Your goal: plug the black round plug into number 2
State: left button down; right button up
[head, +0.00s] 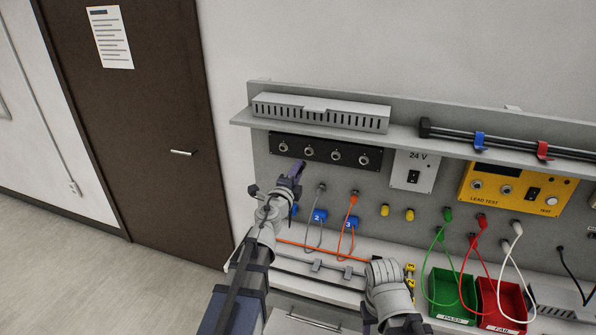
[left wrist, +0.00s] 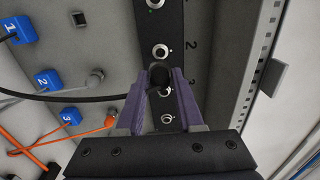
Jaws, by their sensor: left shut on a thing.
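My left gripper (head: 295,171) points at the black socket panel (head: 323,154) on the grey back wall. Its purple fingers are shut on the black round plug (left wrist: 160,77), seen between the fingertips in the left wrist view. There the plug overlaps the panel between two sockets: the socket beside the printed 2 (left wrist: 161,51) above it, and a lower socket (left wrist: 167,91) partly behind the gripper. I cannot tell the gap between plug and panel. In the head view the plug is too small to make out. My right arm shows at the bottom, its fingers hidden.
Blue tags 2 (head: 319,216) and 3 (head: 350,222) hang on grey and orange cables below the panel. A vented shelf box (head: 321,112) sits above. Green and red bins (head: 452,292) and a yellow tester (head: 518,192) stand right.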

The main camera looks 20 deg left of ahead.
pick_arm(q)
jog(key=shift+w, duration=2.75)
jog(key=shift+w+d, duration=0.1)
jog(key=shift+w, duration=0.6)
dwell(0.5)
jog(key=shift+c, duration=2.3)
grip_release()
